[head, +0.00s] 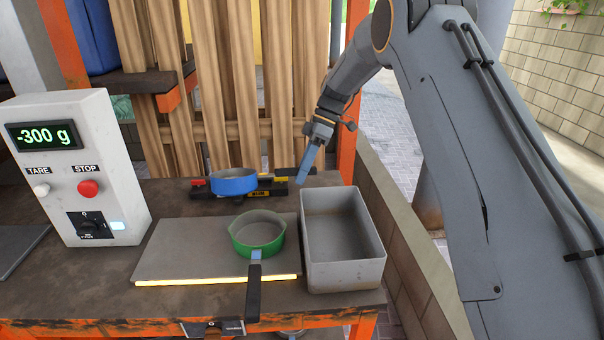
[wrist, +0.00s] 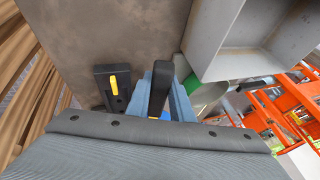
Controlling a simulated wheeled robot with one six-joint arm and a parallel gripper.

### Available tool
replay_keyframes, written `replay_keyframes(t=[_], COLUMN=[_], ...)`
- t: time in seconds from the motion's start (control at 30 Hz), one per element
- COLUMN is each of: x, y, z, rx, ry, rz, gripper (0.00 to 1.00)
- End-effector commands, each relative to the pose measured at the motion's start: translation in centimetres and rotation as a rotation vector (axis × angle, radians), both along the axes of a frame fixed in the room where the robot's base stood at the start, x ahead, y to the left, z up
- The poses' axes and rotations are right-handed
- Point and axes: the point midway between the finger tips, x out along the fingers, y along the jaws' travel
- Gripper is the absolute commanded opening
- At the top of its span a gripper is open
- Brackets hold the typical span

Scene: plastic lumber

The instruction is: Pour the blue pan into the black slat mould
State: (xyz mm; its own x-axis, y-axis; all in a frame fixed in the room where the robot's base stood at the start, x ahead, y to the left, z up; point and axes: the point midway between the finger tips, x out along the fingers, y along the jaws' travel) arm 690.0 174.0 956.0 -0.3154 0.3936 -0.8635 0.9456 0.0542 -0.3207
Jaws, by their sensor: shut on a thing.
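The blue pan (head: 234,182) is at the back of the bench, roughly level, its contents not clear. My gripper (head: 303,174) is beside it on the right, its blue fingers shut on the pan's black handle. In the wrist view the dark handle (wrist: 159,88) runs between the fingers, and the pan is mostly hidden. Low black bars with red and yellow parts (head: 279,197) lie under or just behind the pan; they look like the black slat mould, but I cannot tell for sure. A black piece with a yellow strip (wrist: 113,86) also shows in the wrist view.
A green pan (head: 257,234) stands on a grey plate (head: 185,250) with a glowing front edge, its handle toward the front. A grey open bin (head: 345,276) stands to the right. A control box (head: 78,165) at left reads -300 g. Wooden slats (head: 238,85) stand behind.

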Motion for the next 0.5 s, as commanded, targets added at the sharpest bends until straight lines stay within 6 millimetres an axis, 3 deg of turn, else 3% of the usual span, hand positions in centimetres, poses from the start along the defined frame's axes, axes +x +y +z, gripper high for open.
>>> replay_keyframes(t=[0.5], x=[0.15], y=[0.02], z=[0.26], rx=[0.004], ry=[0.030], rz=[-0.002], gripper=[0.00])
